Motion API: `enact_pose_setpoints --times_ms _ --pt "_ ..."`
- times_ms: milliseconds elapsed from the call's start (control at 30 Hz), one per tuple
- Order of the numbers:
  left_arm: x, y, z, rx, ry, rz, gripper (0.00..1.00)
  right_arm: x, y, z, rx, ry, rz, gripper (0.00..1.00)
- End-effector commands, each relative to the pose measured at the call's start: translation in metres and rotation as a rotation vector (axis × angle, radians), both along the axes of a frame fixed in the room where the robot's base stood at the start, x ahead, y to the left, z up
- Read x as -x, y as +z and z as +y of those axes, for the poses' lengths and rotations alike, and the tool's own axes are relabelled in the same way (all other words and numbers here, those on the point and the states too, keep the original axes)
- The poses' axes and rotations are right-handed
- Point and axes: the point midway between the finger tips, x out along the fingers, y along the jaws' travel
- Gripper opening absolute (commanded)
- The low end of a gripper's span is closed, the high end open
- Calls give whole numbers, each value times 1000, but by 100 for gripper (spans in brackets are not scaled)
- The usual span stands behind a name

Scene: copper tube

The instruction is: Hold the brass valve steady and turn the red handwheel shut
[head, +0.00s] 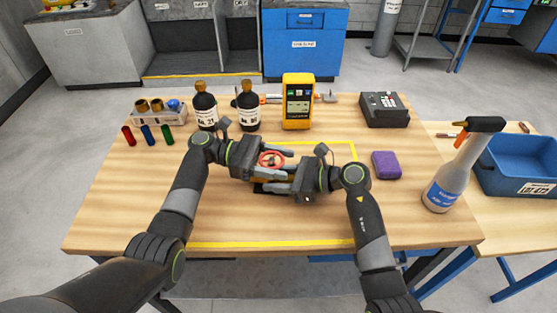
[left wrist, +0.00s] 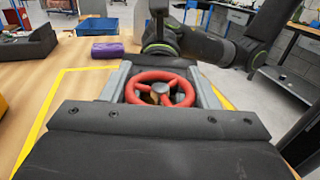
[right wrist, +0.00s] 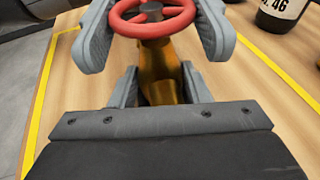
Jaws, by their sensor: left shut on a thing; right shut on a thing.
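The red handwheel (head: 271,159) sits on top of the brass valve (right wrist: 160,75) near the middle of the table. My left gripper (head: 282,157) comes in from the left and is shut on the handwheel, a finger on each side of its rim; the handwheel also shows between the fingers in the left wrist view (left wrist: 160,89). My right gripper (head: 268,180) comes in from the right, lower down, and is shut on the valve's body, as the right wrist view shows. The valve's base is hidden by the grippers.
Two dark bottles (head: 205,108) and a yellow meter (head: 298,100) stand behind the grippers. A purple block (head: 386,164) and a spray bottle (head: 447,180) stand to the right. Yellow tape (head: 270,244) frames the work area. The table's front is clear.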

Motion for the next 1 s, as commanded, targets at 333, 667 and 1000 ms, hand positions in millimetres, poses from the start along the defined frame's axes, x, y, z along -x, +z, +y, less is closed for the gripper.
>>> enact_pose_setpoints --times_ms 333,667,1000 --pt "3 -3 1 -6 -183 3 31 0 1 1 -3 1 -1 30" --pt "5 -3 2 -4 -259 5 31 0 1 1 -4 2 -2 30" --pt "6 -3 2 -2 -269 7 31 0 1 1 -4 2 -2 30"
